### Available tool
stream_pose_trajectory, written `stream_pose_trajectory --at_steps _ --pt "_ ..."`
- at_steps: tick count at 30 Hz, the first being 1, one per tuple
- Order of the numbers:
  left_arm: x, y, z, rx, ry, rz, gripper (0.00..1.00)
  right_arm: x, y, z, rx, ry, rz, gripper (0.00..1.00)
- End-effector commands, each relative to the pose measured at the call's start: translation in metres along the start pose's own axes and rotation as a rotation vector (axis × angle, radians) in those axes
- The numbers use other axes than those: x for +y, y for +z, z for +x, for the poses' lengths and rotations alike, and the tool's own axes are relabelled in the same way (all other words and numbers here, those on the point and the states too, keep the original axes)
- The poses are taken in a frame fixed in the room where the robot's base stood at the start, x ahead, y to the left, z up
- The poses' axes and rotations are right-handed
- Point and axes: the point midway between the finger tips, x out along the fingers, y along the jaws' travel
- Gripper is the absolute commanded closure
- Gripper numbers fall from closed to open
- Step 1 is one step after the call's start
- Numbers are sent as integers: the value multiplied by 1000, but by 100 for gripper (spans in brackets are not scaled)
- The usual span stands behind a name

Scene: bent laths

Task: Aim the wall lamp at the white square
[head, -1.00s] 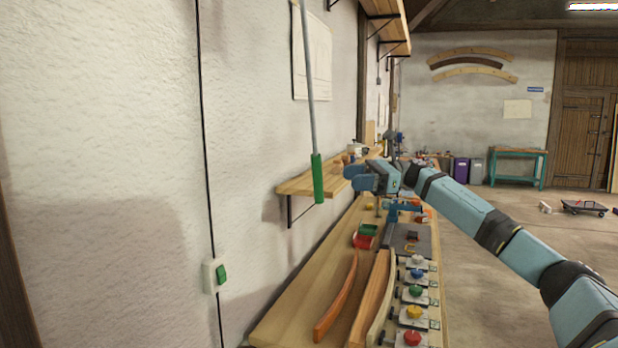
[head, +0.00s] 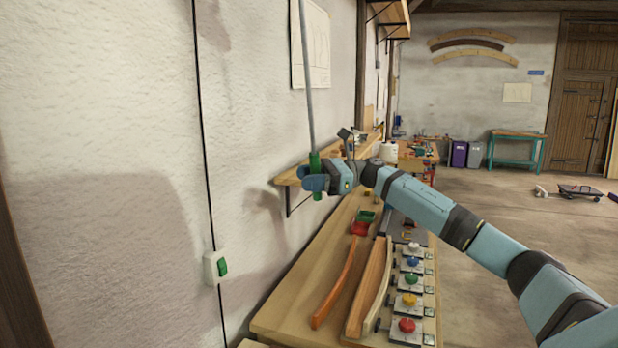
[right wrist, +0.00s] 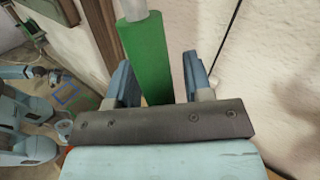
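A thin grey rod (head: 308,90) hangs down along the left wall and ends in a green handle (head: 315,160). The rod's top is out of frame, and no lamp head shows. My right gripper (head: 313,182) is at the handle, covering its middle. In the right wrist view the green handle (right wrist: 145,50) stands between the two blue fingers of my right gripper (right wrist: 158,78). The fingers are apart, with a gap showing at least on the right side. I cannot make out a white square for certain. My left gripper is not in view.
A wall shelf (head: 288,179) is just behind the gripper. A green switch (head: 222,267) is on the wall. Open floor lies to the right.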

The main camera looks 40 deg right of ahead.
Motion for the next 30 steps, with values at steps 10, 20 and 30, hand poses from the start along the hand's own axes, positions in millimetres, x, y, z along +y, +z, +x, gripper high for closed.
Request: stream_pose_trajectory --at_steps 10,20,30 --pt "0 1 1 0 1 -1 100 1 -1 0 -1 0 1 100" --pt "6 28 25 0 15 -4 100 36 -7 24 -45 -8 64 100" --pt "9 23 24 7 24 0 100 41 -2 27 -52 -10 78 100"
